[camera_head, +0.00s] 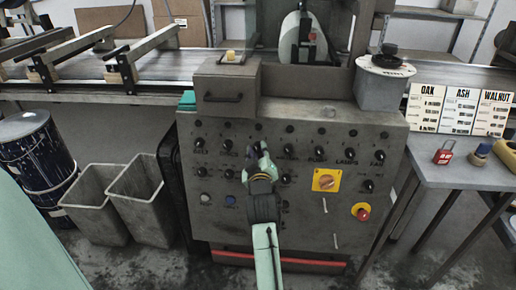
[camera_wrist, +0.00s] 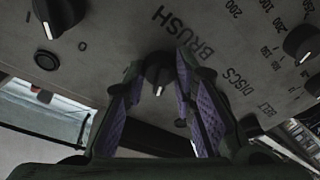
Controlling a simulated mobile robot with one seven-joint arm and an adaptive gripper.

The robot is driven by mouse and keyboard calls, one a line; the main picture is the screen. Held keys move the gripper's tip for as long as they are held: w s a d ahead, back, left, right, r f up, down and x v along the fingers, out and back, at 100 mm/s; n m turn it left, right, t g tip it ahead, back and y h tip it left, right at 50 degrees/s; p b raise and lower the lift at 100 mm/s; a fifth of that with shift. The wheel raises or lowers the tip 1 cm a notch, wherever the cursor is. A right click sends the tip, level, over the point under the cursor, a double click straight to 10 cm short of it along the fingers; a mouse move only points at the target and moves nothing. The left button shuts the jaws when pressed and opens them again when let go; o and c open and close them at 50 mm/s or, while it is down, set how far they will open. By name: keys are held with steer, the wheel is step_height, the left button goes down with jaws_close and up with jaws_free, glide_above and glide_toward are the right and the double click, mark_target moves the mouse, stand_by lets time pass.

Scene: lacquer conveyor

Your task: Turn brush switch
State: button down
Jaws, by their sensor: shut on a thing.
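The brush switch (camera_wrist: 158,72) is a small black rotary knob with a white pointer mark, on the grey panel next to the printed word BRUSH. It sits between the purple-padded fingers of my gripper (camera_wrist: 158,82), which are shut on it. In the head view my gripper (camera_head: 258,155) reaches the left-middle of the control panel (camera_head: 300,215), and the switch it holds is hidden or too small to tell there.
Other black knobs surround my gripper, including a large one (camera_wrist: 60,14) and one at the right (camera_wrist: 302,42). A yellow main switch (camera_head: 326,180) and a red button (camera_head: 362,212) are to the right. Grey bins (camera_head: 95,205) stand at the left.

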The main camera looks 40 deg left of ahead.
steer(key=shift+n, duration=0.6)
steer(key=c, duration=1.3)
jaws_free()
steer(key=v, duration=1.2)
steer(key=shift+r, duration=0.1)
